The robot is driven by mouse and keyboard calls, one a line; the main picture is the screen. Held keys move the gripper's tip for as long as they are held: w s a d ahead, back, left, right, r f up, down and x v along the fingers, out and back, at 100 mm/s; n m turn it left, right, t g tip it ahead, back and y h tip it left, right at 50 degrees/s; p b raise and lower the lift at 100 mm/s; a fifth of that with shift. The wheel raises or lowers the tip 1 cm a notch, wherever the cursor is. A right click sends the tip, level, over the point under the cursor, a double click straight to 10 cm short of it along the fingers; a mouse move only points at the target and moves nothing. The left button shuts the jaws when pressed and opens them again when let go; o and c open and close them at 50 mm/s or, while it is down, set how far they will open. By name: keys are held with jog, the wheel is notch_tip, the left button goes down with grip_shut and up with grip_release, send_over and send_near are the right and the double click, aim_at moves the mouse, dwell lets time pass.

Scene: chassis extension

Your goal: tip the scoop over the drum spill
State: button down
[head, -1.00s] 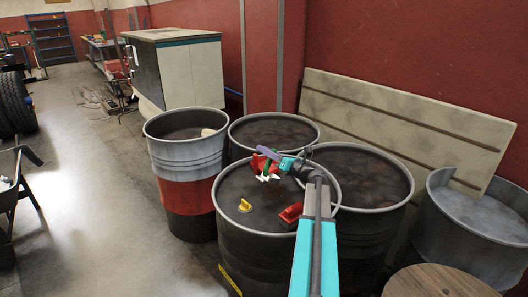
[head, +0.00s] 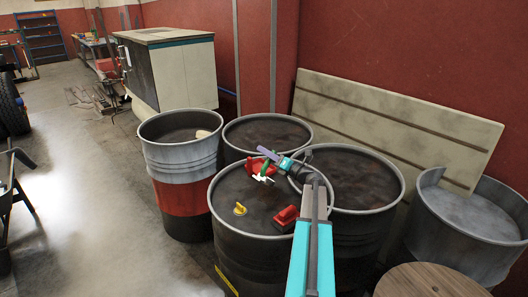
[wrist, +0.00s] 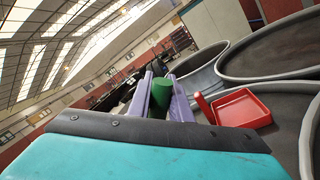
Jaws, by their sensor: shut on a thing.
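My gripper (head: 268,156) has purple fingers shut on a green handle (wrist: 160,103), which appears to be the scoop's. In the head view, the green handle (head: 267,169) hangs over the far part of the front drum (head: 241,254), with a small white piece (head: 263,179) below it. I cannot tell the scoop's exact shape or its contents. The drum's top is dark and stained; the spill's edges are not clear.
On the front drum are a red item (head: 257,163) at the far side, a yellow piece (head: 240,209) and a red piece (head: 285,216). The wrist view shows a red tray (wrist: 243,108). Other drums (head: 267,130) stand close behind and beside. Open floor (head: 90,210) lies left.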

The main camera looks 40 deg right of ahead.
jog(key=shift+s+d+f+m+h+p, duration=0.1)
jog(key=shift+d+f+m+h+p, duration=0.1)
jog(key=shift+d+m+p, duration=0.8)
jog(key=shift+d+f+m+h+p, duration=0.1)
jog(key=shift+d+m+h+p, duration=0.1)
jog(key=shift+d+m+p, duration=0.75)
